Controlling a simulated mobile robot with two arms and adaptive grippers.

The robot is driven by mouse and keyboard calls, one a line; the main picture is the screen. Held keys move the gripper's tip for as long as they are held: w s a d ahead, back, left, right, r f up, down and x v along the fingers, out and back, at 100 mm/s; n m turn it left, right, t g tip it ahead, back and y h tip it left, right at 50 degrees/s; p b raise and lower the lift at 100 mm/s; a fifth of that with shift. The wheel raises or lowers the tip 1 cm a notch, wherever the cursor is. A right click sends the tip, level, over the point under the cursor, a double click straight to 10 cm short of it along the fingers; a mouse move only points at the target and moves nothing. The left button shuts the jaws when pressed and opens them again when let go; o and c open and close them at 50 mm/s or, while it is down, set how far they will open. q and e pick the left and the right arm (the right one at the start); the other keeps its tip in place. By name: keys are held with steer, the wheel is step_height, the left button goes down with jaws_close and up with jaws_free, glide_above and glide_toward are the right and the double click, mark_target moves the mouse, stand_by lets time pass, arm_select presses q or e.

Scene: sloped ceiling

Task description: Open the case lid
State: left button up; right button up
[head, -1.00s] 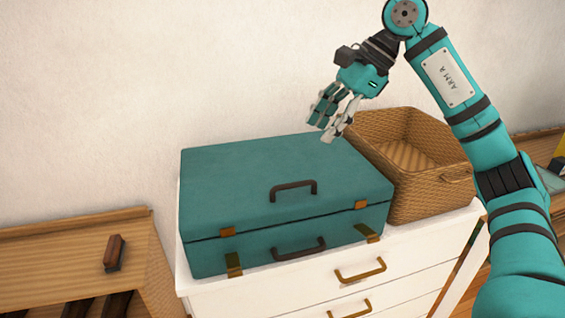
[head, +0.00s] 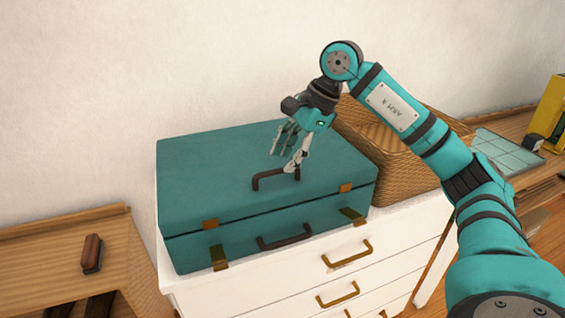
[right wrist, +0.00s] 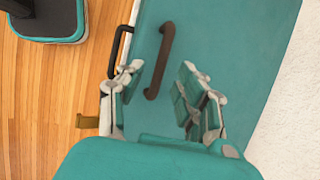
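The teal case (head: 210,185) stands shut on a white chest of drawers, its lid down along a dark seam. A dark handle (head: 262,182) is on top of the lid, and another dark handle (head: 285,238) is on the front. Brass latches (head: 211,224) sit along the front edge. My left gripper is not in view.
A wicker basket (head: 385,150) stands right of the case, partly behind my right arm. The white chest (head: 310,275) has brass drawer pulls. A wooden unit (head: 50,245) with a brush (head: 92,253) is at left. The wall is close behind.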

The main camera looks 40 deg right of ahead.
steer(key=x, duration=0.2)
steer(key=shift+w+a+f, duration=0.15)
steer(key=shift+w+f, duration=0.05)
steer(key=shift+f, duration=0.1)
jaws_close()
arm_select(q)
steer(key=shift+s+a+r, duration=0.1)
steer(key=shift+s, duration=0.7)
